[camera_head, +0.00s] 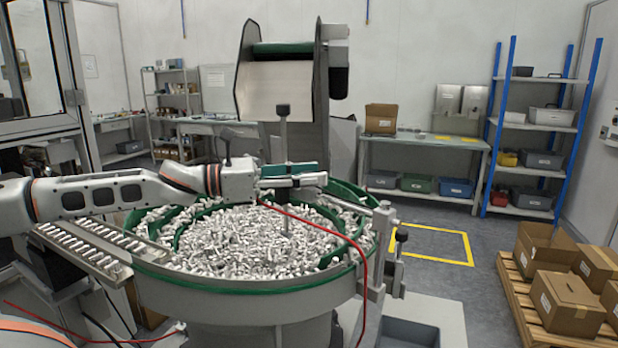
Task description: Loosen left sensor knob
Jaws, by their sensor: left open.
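My left arm reaches in from the left over the round feeder bowl (200,284). My left gripper (318,178) is open, level above the bowl's heap of small white caps (240,235), close to a vertical grey post (284,140). A black knob (283,110) tops this post, above the gripper. Another black knob (402,235) sits on a bracket at the bowl's right rim, apart from the gripper. I cannot tell which knob is the left sensor knob. I cannot tell whether the fingers touch the post. My right gripper is not in view.
A tall hopper (285,90) stands behind the bowl. A red cable (365,270) hangs over the bowl's right side. A track with rows of parts (85,250) leaves the bowl at the left. Boxes on a pallet (530,305) stand at the right; the floor between is clear.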

